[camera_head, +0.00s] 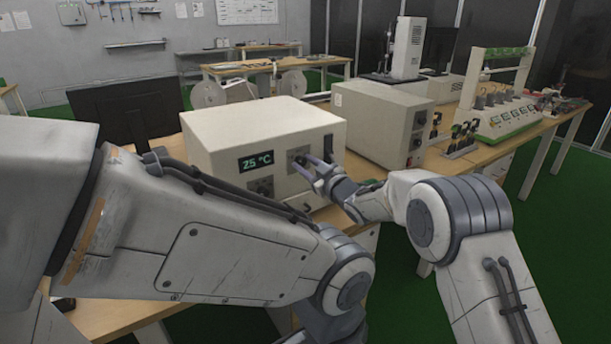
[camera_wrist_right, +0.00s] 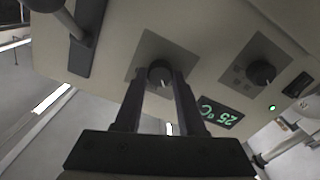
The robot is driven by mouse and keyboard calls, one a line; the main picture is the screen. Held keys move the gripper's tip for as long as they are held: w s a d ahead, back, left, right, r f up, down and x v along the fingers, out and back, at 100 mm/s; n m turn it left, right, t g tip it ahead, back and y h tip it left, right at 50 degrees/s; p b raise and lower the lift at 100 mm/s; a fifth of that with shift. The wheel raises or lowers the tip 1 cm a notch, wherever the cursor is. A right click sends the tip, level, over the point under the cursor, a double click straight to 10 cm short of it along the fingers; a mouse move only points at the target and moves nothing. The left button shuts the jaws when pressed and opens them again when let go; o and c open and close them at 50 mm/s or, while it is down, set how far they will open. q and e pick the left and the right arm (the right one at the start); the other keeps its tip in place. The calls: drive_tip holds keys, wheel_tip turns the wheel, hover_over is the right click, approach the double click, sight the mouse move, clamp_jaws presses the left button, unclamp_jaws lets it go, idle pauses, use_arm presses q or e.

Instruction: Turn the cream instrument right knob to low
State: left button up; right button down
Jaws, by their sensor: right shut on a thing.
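The cream instrument (camera_head: 250,125) is a box on the bench with a green display (camera_head: 256,162) reading 25 °C. Its right knob (camera_wrist_right: 160,70) is dark with a white pointer line and sits on a grey square plate. My right gripper (camera_head: 308,168) reaches the front panel, and in the right wrist view its two fingers (camera_wrist_right: 160,80) are shut on this knob, one on each side. The other knob (camera_wrist_right: 261,72) sits apart, on its own grey plate; it also shows in the head view (camera_head: 262,187). My left arm crosses the foreground; its gripper is out of view.
A dark monitor (camera_head: 130,110) stands at the left.

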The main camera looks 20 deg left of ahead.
drive_tip(key=shift+n+b, duration=1.15)
drive_tip(key=shift+n, duration=0.15)
drive_tip(key=c, duration=0.5)
unclamp_jaws()
drive_tip(key=b+v, duration=0.1)
drive_tip(key=v, duration=0.9)
drive_tip(key=shift+s, duration=0.2)
drive_tip(key=shift+d, duration=0.15)
